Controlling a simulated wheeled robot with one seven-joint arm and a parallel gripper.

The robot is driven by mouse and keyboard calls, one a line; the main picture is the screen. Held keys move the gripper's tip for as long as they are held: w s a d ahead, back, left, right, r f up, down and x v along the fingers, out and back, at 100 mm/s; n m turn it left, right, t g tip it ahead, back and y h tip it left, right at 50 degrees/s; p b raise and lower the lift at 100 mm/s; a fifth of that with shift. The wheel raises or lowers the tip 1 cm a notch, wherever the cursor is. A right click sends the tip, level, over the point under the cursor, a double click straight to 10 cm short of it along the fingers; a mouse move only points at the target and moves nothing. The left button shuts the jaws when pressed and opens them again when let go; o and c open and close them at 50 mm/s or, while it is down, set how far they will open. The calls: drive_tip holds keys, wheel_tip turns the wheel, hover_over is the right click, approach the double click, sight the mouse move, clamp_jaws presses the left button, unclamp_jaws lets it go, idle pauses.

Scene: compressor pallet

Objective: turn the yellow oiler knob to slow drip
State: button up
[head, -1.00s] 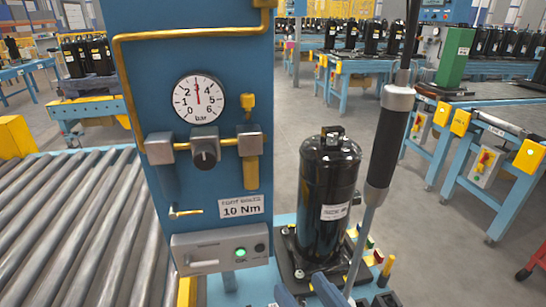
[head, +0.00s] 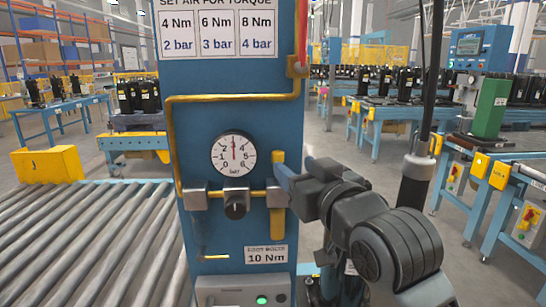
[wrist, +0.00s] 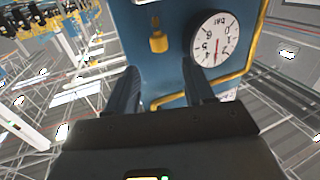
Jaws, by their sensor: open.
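The yellow oiler knob (head: 279,157) sits on the right of the blue panel (head: 215,110), above the oiler's brass-coloured body (head: 277,215). In the wrist view the yellow knob (wrist: 158,41) appears turned over, beyond the fingertips and roughly between them. My gripper (head: 295,167) is open beside the oiler, its fingers at the panel's right edge. The fingers of my gripper (wrist: 160,75) show apart and empty in the wrist view. I see no clear contact with the knob. My gripper partly hides the oiler.
A round gauge (head: 233,154) reads about 3 bar, with a black regulator knob (head: 236,205) below it. A yellow pipe (head: 235,97) runs around the gauge. A dark hanging tool (head: 415,180) is close to my arm on the right. A roller conveyor (head: 85,240) lies left.

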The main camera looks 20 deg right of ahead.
sight(280, 156)
drive_tip(key=w+p, duration=0.1)
drive_tip(key=w, duration=0.5)
drive_tip(key=shift+w, duration=0.4)
clamp_jaws()
